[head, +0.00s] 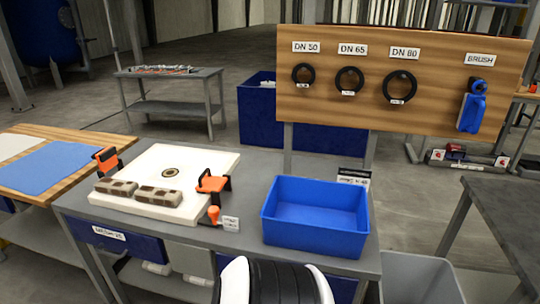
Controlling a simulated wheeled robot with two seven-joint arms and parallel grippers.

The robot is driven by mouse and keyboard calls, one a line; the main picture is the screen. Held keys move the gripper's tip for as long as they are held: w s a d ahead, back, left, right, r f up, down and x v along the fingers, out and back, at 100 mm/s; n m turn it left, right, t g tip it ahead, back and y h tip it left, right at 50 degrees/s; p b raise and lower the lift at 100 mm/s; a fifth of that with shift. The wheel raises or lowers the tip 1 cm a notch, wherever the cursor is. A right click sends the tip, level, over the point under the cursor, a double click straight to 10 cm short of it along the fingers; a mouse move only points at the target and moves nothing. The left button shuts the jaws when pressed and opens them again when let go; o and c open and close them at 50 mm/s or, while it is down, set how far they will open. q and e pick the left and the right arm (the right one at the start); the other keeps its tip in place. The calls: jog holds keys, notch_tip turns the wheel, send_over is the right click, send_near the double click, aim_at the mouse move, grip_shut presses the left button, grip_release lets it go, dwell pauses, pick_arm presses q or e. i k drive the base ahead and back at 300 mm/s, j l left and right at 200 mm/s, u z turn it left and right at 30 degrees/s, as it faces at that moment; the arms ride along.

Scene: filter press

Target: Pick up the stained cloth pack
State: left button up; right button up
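A thick white square slab (205,163), which may be the cloth pack, lies flat on the grey bench with a dark-ringed hole (170,172) in its middle. Two brown, stained-looking blocks, a left one (117,188) and a right one (158,196), lie on its near part. I cannot tell for certain which is the stained cloth pack. An orange and black clamp stands at the slab's left edge (107,160) and another at its right edge (212,186). Neither of my grippers shows in the head view.
An empty blue bin (315,232) stands on the bench's right part. Behind is a wooden board (440,62) with black rings and a blue brush. A wooden table with a blue cloth (45,167) is at left. A grey bin (420,280) stands on the floor at right.

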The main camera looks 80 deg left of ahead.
aim_at(125, 188)
jog(key=j+u, duration=0.1)
jog(key=u, duration=3.8)
jog(key=i+j, duration=0.05)
